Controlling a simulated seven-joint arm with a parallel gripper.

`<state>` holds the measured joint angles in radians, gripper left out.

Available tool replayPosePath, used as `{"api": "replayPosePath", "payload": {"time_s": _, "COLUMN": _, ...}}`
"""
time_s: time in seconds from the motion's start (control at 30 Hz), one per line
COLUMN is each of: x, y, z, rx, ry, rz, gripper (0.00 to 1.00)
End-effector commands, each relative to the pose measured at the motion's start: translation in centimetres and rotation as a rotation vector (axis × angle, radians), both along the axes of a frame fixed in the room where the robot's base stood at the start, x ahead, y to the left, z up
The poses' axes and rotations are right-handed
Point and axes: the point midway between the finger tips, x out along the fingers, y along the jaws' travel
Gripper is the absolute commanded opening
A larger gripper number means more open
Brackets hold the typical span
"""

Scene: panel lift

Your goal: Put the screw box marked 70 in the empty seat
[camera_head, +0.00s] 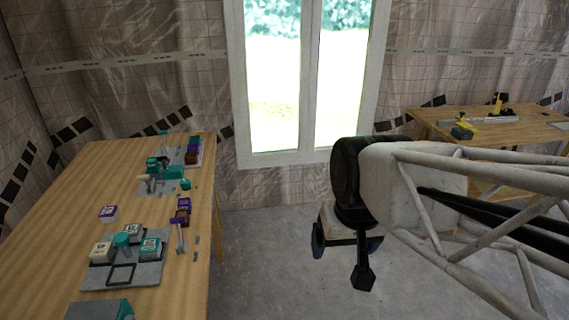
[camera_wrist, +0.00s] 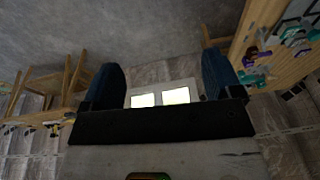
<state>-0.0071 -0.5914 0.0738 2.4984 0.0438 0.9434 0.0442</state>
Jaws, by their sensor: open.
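A grey plate (camera_head: 95,277) on the left table carries small boxes and an empty dark square seat (camera_head: 121,274) at its front. A cream box (camera_head: 101,253), a white-topped box (camera_head: 132,232) and a teal box with a pale label (camera_head: 151,247) sit around a teal knob (camera_head: 122,240). A purple box with a white label (camera_head: 108,212) lies alone on the wood behind the plate. The labels are too small to read, so I cannot tell which box is marked 70. My gripper (camera_head: 343,247) is open and empty over the floor, right of the table; its fingers (camera_wrist: 160,82) show apart in the wrist view.
The left table (camera_head: 60,205) also holds purple and brown boxes (camera_head: 183,210), a hammer-like tool (camera_head: 180,236), a teal-and-grey item (camera_head: 98,310) and more fixtures farther back (camera_head: 158,180). A second table (camera_head: 520,133) stands at right. Open floor (camera_head: 265,255) separates my gripper from the left table.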

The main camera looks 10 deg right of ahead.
Motion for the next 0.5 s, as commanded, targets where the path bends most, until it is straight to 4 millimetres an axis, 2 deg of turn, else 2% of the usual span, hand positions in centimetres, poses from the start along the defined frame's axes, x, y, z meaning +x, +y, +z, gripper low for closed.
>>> {"api": "replayPosePath", "payload": {"time_s": 0.1, "x": -1.4, "y": -0.8, "z": -0.3, "rx": -0.035, "ry": -0.011, "rz": 0.019, "gripper": 0.85}}
{"api": "replayPosePath", "payload": {"time_s": 0.2, "x": -2.0, "y": -1.2, "z": -0.6, "rx": -0.051, "ry": -0.014, "rz": 0.029, "gripper": 0.85}}
{"api": "replayPosePath", "payload": {"time_s": 0.5, "x": -2.2, "y": -1.3, "z": -0.6, "rx": -0.056, "ry": -0.015, "rz": 0.033, "gripper": 0.85}}
